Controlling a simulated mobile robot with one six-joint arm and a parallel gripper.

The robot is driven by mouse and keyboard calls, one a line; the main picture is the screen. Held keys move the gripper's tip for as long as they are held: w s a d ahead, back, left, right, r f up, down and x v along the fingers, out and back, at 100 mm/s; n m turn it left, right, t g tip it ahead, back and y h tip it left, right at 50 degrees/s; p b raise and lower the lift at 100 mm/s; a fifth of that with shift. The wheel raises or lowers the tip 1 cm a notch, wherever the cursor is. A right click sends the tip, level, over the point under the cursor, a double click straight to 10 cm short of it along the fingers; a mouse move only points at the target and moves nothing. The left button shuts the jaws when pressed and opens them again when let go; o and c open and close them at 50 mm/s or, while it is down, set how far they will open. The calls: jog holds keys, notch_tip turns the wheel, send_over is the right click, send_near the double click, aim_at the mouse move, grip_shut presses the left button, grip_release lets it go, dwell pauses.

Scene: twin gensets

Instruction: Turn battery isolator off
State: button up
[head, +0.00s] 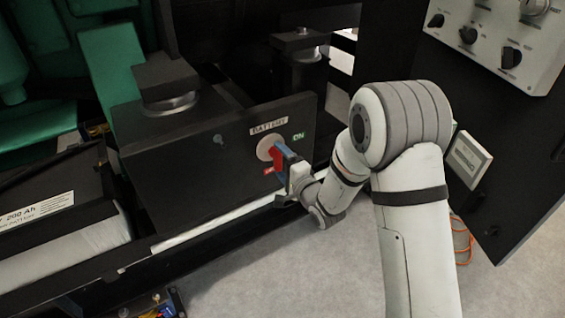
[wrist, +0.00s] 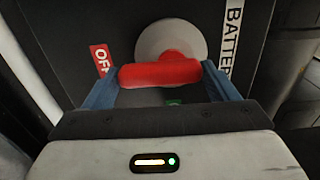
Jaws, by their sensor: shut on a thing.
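The battery isolator's red handle (head: 276,157) sits on a pale round base on a black panel (head: 190,165), under a "BATTERY" label (head: 269,125). A green ON label (head: 298,136) is to its right and a red OFF label (head: 268,170) is low at its left. My gripper (head: 283,157) is at the handle. In the wrist view, its blue fingers are shut on the red handle (wrist: 160,74), one at each end. The handle lies across the pale base (wrist: 170,40), its left end near the OFF label (wrist: 102,60). The ON label (wrist: 173,102) is mostly hidden there.
A black door (head: 520,120) with a grey control panel (head: 495,40) stands at the right. Grey floor (head: 290,270) is clear in front.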

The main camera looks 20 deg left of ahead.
jog(key=shift+f, duration=0.1)
jog(key=o, duration=0.9)
jog(key=shift+o, duration=0.2)
jog(key=p+v, duration=0.1)
jog(key=v, duration=0.7)
jog(key=shift+a, duration=0.1)
